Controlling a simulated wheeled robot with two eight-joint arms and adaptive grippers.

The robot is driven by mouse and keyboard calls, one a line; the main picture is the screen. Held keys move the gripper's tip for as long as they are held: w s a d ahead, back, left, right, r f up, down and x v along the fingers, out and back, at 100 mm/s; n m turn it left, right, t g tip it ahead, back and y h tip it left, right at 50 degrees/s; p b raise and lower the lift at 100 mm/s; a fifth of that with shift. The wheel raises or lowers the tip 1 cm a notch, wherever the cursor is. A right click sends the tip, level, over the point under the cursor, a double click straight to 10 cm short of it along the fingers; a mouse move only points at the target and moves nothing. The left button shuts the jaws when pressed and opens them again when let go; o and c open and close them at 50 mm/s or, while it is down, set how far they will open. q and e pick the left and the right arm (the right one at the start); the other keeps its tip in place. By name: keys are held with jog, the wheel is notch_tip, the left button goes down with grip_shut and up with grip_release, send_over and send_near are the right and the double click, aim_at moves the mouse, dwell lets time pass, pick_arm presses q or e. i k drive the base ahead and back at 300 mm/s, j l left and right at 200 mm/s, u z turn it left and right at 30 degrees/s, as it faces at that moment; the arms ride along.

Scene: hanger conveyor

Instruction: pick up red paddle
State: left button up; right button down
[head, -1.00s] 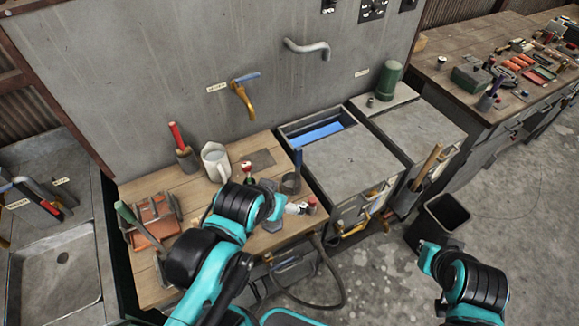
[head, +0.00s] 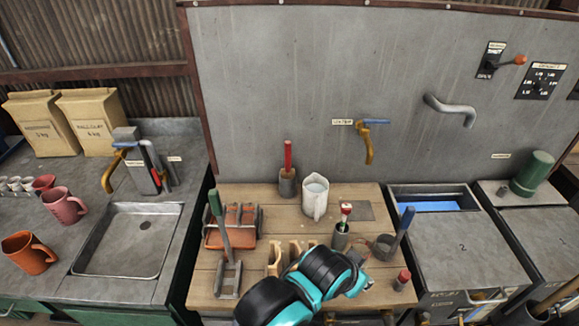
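A red-handled tool (head: 288,156), which seems to be the red paddle, stands upright in a small grey holder (head: 287,184) at the back of the wooden worktop; its lower end is hidden in the holder. My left arm enters at the bottom middle, and its gripper (head: 362,281) is over the front of the worktop, in front of and to the right of the red paddle and well apart from it. The fingers are too small and turned away to tell open from shut. My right gripper is out of view.
A white pitcher (head: 314,197) stands right beside the red paddle's holder. A green-handled tool (head: 219,218) and a red-brown press (head: 232,226) stand to the left. A cup with a red-topped tool (head: 341,236) and a blue-handled ladle (head: 395,235) are to the right.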

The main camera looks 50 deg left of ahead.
aim_at(287, 172)
jog(key=j+u, duration=0.15)
jog(key=u, duration=1.4)
